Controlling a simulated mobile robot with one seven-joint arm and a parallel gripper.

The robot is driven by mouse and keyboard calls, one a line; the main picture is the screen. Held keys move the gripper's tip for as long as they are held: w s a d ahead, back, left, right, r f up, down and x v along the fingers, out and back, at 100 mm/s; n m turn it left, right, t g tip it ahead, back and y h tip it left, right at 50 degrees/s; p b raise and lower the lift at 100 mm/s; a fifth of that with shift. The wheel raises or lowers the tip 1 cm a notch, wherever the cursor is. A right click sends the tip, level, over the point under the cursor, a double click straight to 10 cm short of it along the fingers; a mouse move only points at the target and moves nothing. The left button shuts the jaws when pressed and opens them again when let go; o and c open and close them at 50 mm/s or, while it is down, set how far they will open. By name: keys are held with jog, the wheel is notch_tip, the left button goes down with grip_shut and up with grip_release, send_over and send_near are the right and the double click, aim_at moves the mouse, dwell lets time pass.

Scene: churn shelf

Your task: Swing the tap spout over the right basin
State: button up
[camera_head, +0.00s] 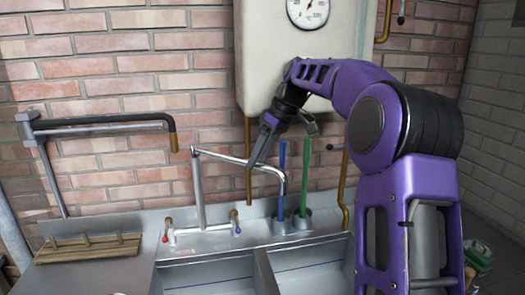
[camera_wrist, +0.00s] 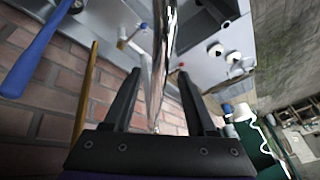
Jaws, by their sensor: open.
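The chrome tap (camera_head: 199,195) stands behind the sink, with a red-tipped handle at its left and a blue-tipped one at its right. Its spout (camera_head: 232,158) runs to the right and bends down at its end, near the brush cups. The left basin (camera_head: 212,278) and right basin (camera_head: 312,262) lie in front, split by a divider (camera_head: 265,272). My gripper (camera_head: 284,146) is open at the spout. In the wrist view the shiny spout (camera_wrist: 160,65) passes between the two dark fingers of my gripper (camera_wrist: 152,72). I cannot tell if either finger touches it.
Blue (camera_head: 282,175) and green (camera_head: 305,175) brushes stand in cups right behind the spout's end. A white boiler (camera_head: 275,60) hangs above. A wooden rack (camera_head: 88,248) lies on the left drainer.

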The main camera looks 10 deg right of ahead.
jog(key=v, duration=1.2)
